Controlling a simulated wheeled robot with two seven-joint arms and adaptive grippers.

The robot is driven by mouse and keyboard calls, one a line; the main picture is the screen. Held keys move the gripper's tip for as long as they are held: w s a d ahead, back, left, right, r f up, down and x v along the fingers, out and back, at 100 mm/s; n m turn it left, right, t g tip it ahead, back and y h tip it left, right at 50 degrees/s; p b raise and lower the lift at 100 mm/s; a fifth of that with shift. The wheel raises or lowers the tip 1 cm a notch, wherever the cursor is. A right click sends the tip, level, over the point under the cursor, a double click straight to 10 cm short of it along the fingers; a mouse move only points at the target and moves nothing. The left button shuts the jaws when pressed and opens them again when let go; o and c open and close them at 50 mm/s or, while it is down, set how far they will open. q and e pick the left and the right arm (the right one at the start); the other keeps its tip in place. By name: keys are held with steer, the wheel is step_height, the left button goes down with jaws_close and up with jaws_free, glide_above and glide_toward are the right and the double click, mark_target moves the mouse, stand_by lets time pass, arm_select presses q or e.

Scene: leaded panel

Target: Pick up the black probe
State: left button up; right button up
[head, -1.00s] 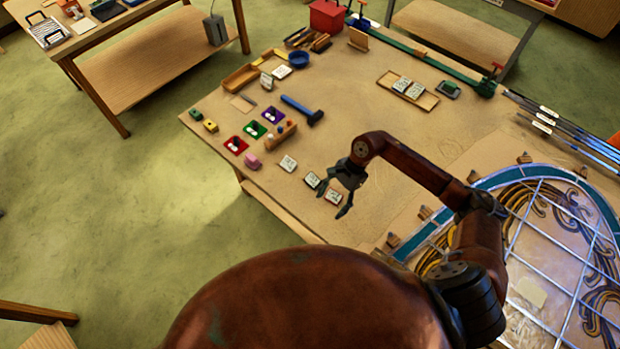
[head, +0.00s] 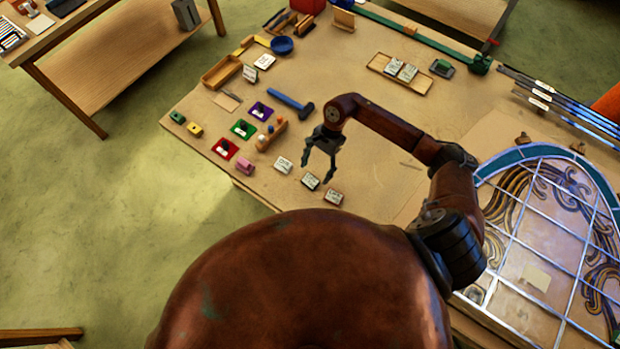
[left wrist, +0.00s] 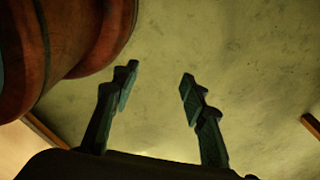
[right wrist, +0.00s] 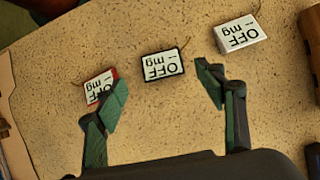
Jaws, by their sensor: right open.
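Three small boxes with displays reading "OFF mg" lie in a row near the table's front edge. The middle one has black sides and appears to be the black probe (head: 310,181); in the right wrist view it (right wrist: 163,66) lies ahead, between the fingertip directions. A red-sided box (right wrist: 101,84) is left of it there and a white-sided one (right wrist: 240,35) right. My right gripper (head: 319,173) is open and empty, above the table near this row, not touching the black box. My left gripper (left wrist: 157,84) is open and empty over the floor, outside the head view.
A blue-handled hammer (head: 291,103), a wooden block with pegs (head: 271,136) and red, green and purple squares (head: 243,129) lie left of my right gripper. The leaded panel (head: 545,230) covers the right side. The table between is mostly clear.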

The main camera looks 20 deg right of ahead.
mark_target(311, 180)
steer(key=shift+p+x, duration=0.75)
steer(key=shift+x, duration=1.45)
steer(key=shift+w+f, duration=0.1)
steer(key=shift+w, duration=0.05)
steer(key=shift+a, duration=0.1)
steer(key=c, duration=1.3)
arm_select(q)
steer(key=shift+w+r, duration=0.35)
steer(key=shift+r, duration=0.2)
steer(key=shift+w+r, duration=0.3)
steer(key=shift+r, duration=0.25)
arm_select(e)
steer(key=shift+o, duration=0.2)
